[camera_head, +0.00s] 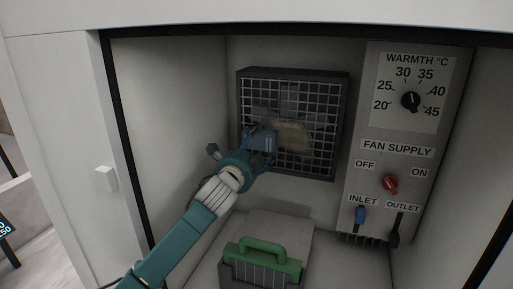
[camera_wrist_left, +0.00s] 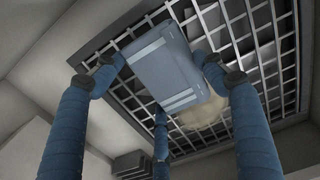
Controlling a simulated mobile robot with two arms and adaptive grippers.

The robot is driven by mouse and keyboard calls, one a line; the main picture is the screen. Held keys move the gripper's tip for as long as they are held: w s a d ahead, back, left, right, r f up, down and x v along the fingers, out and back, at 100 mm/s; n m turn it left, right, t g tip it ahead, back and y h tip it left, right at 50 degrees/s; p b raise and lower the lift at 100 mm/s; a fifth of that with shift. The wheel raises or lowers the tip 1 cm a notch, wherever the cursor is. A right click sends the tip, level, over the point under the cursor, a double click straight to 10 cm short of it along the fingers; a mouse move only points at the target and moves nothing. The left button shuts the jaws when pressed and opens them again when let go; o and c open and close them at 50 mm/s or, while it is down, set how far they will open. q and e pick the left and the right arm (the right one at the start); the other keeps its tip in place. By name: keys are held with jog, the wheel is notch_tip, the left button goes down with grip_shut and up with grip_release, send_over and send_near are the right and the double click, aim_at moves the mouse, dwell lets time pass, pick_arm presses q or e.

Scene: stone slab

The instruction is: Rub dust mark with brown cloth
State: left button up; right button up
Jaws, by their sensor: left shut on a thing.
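My left gripper (camera_head: 262,145) is shut on a blue-grey folded cloth or pad with pale stripes (camera_wrist_left: 170,68), which also shows in the head view (camera_head: 261,137). Nothing brown shows in the grip. The fingers are spread around its sides in the left wrist view. It is held against or just in front of the grille (camera_head: 336,120); I cannot tell if it touches. A pale tan dust mark (camera_head: 294,138) lies on the grille just right of the gripper. In the left wrist view the mark (camera_wrist_left: 207,115) is partly hidden behind the pad and a finger. My right gripper is not in view.
The grille sits on the back wall of a white cabinet recess. A control panel (camera_head: 396,160) with a dial, red switch and levers stands to the right. A box with a green handle (camera_head: 262,254) is below the grille. A side wall (camera_head: 170,120) bounds the left.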

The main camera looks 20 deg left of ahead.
pick_arm(q)
jog(key=shift+w, duration=0.55)
